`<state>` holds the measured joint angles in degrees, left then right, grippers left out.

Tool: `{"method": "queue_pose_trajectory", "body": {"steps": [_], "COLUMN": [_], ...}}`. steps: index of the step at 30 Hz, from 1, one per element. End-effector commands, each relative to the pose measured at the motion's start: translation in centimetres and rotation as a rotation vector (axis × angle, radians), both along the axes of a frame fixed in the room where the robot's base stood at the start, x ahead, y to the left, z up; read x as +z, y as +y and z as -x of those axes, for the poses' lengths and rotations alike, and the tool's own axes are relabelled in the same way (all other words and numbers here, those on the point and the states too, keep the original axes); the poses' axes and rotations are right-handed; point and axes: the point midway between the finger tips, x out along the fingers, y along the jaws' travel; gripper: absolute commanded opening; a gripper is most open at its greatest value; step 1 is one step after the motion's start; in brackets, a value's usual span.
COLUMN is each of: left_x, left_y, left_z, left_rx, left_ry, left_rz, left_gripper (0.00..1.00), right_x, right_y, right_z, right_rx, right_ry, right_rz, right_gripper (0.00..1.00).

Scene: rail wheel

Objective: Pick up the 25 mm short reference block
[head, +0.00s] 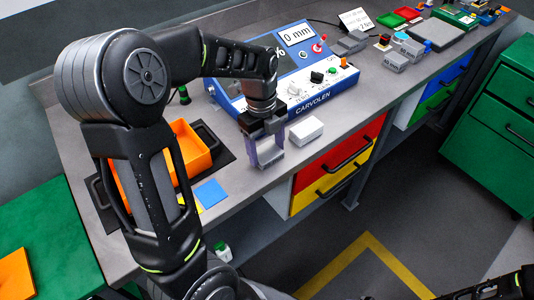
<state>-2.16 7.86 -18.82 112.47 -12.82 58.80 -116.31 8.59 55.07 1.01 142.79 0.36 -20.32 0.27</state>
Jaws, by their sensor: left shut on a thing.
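My left gripper (267,158) points down over the front of the grey bench, just left of a white block (306,130). It is shut on a small greyish thing, mostly hidden between the fingers; I cannot read any label on it. Grey blocks with printed labels (393,62) stand further right on the bench; their small print is hard to read, so I cannot tell which is the 25 mm one.
A blue and white CARVOLEN console (312,98) reading 0 mm stands close behind the gripper. An orange tray (190,150) and a blue square (210,193) lie to the left. Red and yellow drawers (335,165) are below the bench edge. A green cabinet (500,125) stands at right.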

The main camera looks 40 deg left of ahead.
Motion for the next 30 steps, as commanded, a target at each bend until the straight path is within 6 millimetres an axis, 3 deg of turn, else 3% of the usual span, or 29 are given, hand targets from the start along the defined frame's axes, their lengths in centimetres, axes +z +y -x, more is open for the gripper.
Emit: {"method": "queue_pose_trajectory", "body": {"steps": [14,25,30], "left_x": [0.0,0.2,1.4], "left_y": [0.0,0.0,0.0], "left_z": [0.0,-0.1,-0.2], "left_rx": [0.0,0.0,-0.001], "left_ry": [0.0,-0.003,-0.006], "left_rz": [0.0,0.0,0.001], "left_gripper": [0.01,0.0,0.0], "right_x": [0.0,0.0,-0.2], "right_y": [0.0,0.0,0.0], "right_z": [0.0,0.0,0.0], "right_rx": [0.0,0.0,0.0], "right_ry": [0.0,0.0,0.0], "right_rz": [0.0,0.0,0.0], "right_gripper": [0.67,0.67,0.67]}}
